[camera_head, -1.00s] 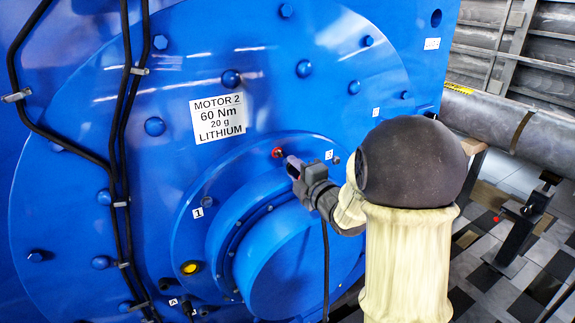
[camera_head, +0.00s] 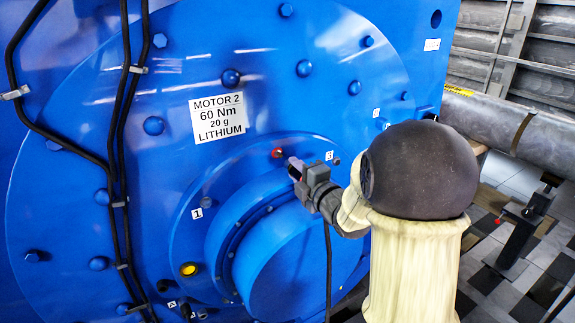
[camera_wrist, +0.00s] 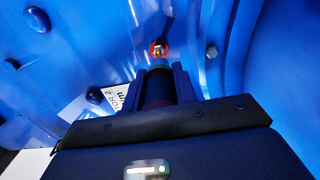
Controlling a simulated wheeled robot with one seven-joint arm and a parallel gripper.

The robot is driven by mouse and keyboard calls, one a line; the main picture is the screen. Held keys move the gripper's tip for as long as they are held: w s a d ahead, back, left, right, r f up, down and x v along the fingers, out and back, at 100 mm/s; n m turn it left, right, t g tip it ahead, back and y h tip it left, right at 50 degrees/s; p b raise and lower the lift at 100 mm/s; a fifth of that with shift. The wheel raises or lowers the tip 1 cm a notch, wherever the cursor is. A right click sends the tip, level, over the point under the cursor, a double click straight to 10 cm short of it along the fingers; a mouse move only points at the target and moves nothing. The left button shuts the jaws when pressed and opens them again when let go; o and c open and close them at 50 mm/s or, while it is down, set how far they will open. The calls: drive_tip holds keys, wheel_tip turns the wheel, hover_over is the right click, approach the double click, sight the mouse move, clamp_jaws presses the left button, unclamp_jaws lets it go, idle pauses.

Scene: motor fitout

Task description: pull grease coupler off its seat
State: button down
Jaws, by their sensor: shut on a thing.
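My gripper (camera_head: 297,170) is shut on the grease coupler (camera_wrist: 158,85), a dark cylinder lying between its two fingers in the wrist view. In the head view only the coupler's pale tip (camera_head: 291,161) shows past the fingers. A red-ringed fitting (camera_head: 278,152) sits on the blue motor face just up and left of that tip. It also shows in the wrist view (camera_wrist: 158,48), with a silvery centre, straight beyond the coupler. A small gap seems to lie between tip and fitting. The fingers hide most of the coupler.
A black hose (camera_head: 328,270) hangs below my gripper. The motor's round blue hub (camera_head: 290,255) bulges out below it. A yellow plug (camera_head: 189,269) and labels sit at left, with a MOTOR 2 plate (camera_head: 219,118) above. A grey pipe (camera_head: 500,120) runs at right.

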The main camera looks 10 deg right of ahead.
drive_tip(key=shift+s, duration=0.1)
drive_tip(key=shift+b+v, duration=1.15)
drive_tip(key=shift+v, duration=1.55)
drive_tip(key=b+v, duration=0.5)
drive_tip(key=v, duration=1.1)
drive_tip(key=shift+s+b, duration=0.25)
drive_tip(key=shift+b, duration=0.15)
drive_tip(key=shift+d+r, duration=0.1)
drive_tip(key=shift+r, duration=0.05)
drive_tip(key=shift+s, duration=0.1)
